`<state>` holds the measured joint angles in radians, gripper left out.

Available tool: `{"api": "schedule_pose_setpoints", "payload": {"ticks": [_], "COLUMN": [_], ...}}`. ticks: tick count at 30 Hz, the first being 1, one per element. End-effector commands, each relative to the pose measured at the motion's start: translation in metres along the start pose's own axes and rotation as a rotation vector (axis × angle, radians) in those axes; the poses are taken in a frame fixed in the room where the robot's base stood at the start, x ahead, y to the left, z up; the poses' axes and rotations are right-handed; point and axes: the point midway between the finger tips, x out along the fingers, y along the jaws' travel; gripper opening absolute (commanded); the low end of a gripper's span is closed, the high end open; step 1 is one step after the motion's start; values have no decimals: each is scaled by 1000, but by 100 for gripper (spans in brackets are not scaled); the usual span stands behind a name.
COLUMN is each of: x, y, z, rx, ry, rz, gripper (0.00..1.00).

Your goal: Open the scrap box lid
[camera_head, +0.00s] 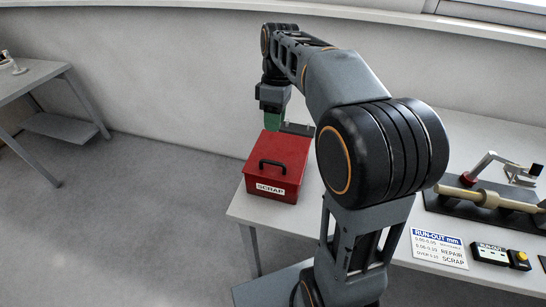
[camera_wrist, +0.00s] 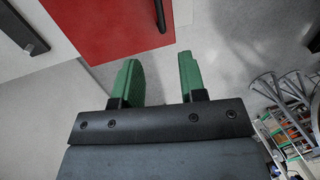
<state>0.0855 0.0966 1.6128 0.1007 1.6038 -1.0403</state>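The red scrap box (camera_head: 262,189) stands on the left end of the workbench, with a white SCRAP label on its front. Its red lid (camera_head: 290,148) lies shut and flat, with a black handle (camera_head: 271,163) on top near the front. My gripper (camera_head: 275,122) is above the far side of the box, with green fingers pointing down. In the wrist view the two green fingers (camera_wrist: 161,78) are apart with nothing between them. Part of the red lid (camera_wrist: 105,22) and its black handle (camera_wrist: 161,14) show beyond the fingers, apart from them.
The workbench (camera_head: 235,213) also holds a run-out sign (camera_head: 439,247), a small gauge box (camera_head: 491,253) and a shaft on a dark stand (camera_head: 480,196) to the right. Another table (camera_head: 30,78) stands at far left. Open floor (camera_head: 150,220) lies left of the bench.

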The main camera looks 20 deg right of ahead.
Motion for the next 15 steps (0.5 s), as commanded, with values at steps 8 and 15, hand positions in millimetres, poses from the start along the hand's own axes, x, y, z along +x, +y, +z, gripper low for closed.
{"api": "schedule_pose_setpoints", "payload": {"ticks": [8, 15], "x": [55, 93], "y": [-1, -1], "z": [0, 0], "rx": [2, 2], "ry": [-1, 0], "rz": [-1, 0], "gripper": [38, 38]}}
